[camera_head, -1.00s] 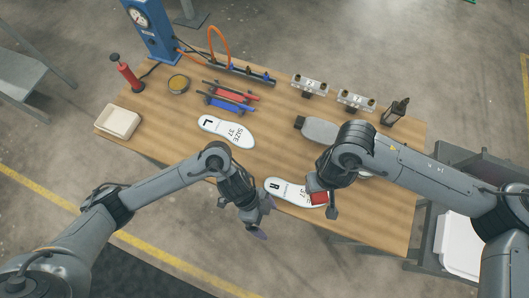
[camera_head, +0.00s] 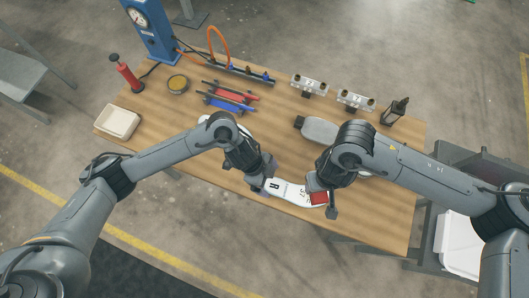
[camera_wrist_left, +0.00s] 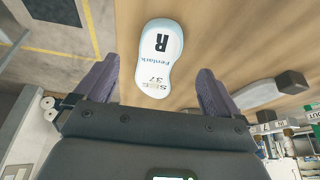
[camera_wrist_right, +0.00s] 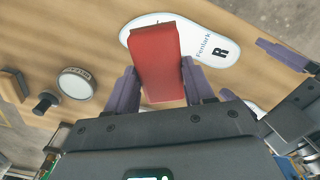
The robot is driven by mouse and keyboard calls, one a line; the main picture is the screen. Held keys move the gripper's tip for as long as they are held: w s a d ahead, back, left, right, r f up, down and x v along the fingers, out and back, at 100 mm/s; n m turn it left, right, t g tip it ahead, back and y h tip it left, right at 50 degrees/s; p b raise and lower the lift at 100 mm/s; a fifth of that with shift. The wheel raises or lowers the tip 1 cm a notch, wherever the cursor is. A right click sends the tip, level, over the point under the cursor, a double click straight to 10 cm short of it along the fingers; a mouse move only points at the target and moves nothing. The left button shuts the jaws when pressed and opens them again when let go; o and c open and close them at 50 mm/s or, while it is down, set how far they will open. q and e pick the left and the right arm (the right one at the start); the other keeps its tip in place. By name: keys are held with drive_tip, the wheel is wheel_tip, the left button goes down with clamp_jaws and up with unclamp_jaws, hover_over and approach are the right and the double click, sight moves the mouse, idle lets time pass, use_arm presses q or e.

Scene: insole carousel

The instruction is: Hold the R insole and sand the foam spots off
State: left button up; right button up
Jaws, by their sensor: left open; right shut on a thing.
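The white R insole (camera_head: 293,191) lies on the wooden table near its front edge, with its black R and size print face up. It also shows in the left wrist view (camera_wrist_left: 160,58) between my fingers and beyond them. My left gripper (camera_head: 264,180) is open beside the insole's left end, holding nothing; its fingers show wide apart in the left wrist view (camera_wrist_left: 160,85). My right gripper (camera_wrist_right: 158,88) is shut on a red block (camera_wrist_right: 156,55), which covers part of the insole. The red block (camera_head: 318,198) sits at the insole's right end. I cannot make out foam spots.
Another white insole (camera_head: 208,119) is mostly hidden behind my left arm. At the back are blue and red tools (camera_head: 230,98) and two metal blocks (camera_head: 310,84). A white tray (camera_head: 119,121) stands at the left.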

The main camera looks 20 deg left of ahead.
sight(277, 187)
use_arm(q)
drive_tip(key=shift+x, duration=3.05)
drive_tip(key=c, duration=1.1)
